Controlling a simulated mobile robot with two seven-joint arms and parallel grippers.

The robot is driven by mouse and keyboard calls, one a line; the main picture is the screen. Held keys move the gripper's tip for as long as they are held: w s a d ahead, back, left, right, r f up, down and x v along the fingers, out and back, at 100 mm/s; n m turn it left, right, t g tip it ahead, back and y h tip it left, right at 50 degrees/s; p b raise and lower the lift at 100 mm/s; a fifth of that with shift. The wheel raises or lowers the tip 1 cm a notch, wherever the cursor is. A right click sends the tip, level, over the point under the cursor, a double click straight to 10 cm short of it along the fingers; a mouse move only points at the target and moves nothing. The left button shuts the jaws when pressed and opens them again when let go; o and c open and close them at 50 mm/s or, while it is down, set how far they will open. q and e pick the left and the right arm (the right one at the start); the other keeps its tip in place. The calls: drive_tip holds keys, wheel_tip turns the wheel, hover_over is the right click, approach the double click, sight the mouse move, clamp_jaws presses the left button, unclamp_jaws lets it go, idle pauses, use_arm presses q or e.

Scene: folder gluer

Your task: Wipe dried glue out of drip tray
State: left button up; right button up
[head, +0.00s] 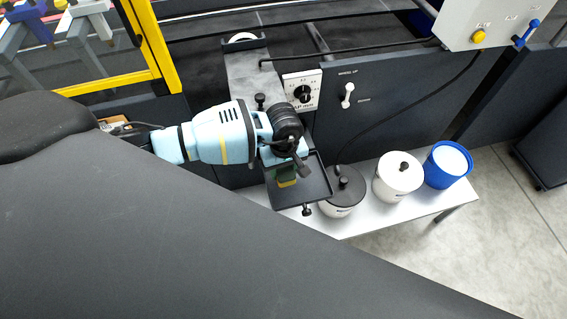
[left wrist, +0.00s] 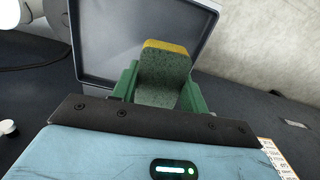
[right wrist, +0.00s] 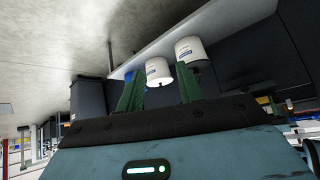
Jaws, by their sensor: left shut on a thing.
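The dark square drip tray (head: 318,182) sits beside the machine at the near end of a white bench; in the left wrist view its grey inside (left wrist: 112,40) lies beyond my fingers. My left gripper (left wrist: 162,82) is shut on a sponge (left wrist: 165,72), green with a yellow end. In the head view the sponge (head: 287,183) is over the left part of the tray; I cannot tell whether it touches the floor. No glue can be made out. My right gripper (right wrist: 158,90) is open and empty, away from the tray, and shows only in its own wrist view.
A black-lidded pot (head: 343,205), a white pot (head: 398,178) and a blue pot (head: 447,168) stand on the white bench (head: 375,218) right of the tray. A dial plate (head: 302,90) and a white lever (head: 347,96) are on the machine behind. A yellow guard frame (head: 155,45) stands left.

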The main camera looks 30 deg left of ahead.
use_arm(q)
wheel_tip(320, 180, up, 2)
drive_tip(key=shift+a+r+p, duration=0.1)
drive_tip(key=shift+p, duration=0.25)
drive_tip(key=shift+r+p, duration=0.35)
drive_tip(key=shift+r, duration=0.4)
